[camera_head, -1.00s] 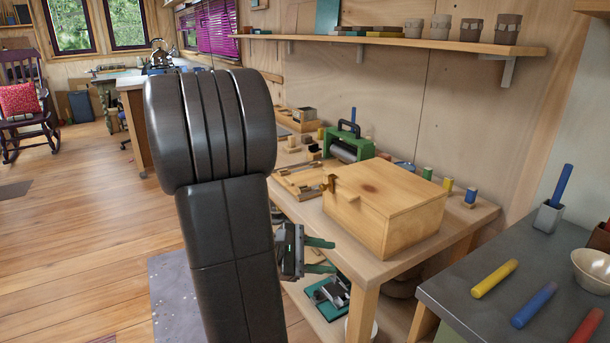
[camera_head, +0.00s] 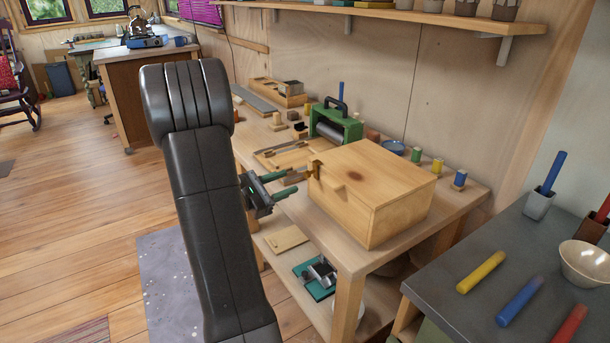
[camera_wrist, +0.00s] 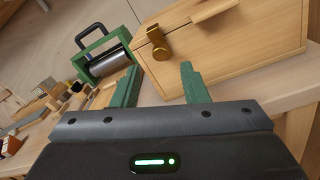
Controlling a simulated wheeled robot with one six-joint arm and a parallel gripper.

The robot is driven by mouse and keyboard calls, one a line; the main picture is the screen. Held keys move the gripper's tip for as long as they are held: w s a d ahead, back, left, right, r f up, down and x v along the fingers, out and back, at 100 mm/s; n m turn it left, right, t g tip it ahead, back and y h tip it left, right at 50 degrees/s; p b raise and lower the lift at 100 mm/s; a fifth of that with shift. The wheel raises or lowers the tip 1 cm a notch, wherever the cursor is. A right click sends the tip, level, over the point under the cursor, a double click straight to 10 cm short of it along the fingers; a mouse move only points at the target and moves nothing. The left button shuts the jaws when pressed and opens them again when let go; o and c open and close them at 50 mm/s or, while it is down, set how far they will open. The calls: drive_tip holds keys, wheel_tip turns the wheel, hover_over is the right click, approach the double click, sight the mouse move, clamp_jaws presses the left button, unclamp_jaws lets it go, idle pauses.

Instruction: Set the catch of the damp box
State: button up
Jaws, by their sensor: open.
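The damp box (camera_head: 375,190) is a pale wooden box with a flat lid, standing on the wooden workbench. Its brass catch (camera_head: 316,168) is on the front left face near the lid, and it also shows in the wrist view (camera_wrist: 158,43). My gripper (camera_head: 288,183) is just left of the box's front face, its green fingers pointing at the box. In the wrist view my gripper (camera_wrist: 160,83) is open, with nothing between the fingers. The catch lies beyond the fingertips, roughly in line with the gap. I cannot tell whether any finger touches the box.
A green-framed roller press (camera_head: 335,125) stands behind the box. Thread spools (camera_head: 437,167) stand along the bench's back edge. A shelf (camera_head: 400,15) runs above. A dark table (camera_head: 500,270) at the right holds crayons and a bowl (camera_head: 585,262).

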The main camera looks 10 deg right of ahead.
sight(304, 176)
drive_tip(key=shift+x, duration=3.6)
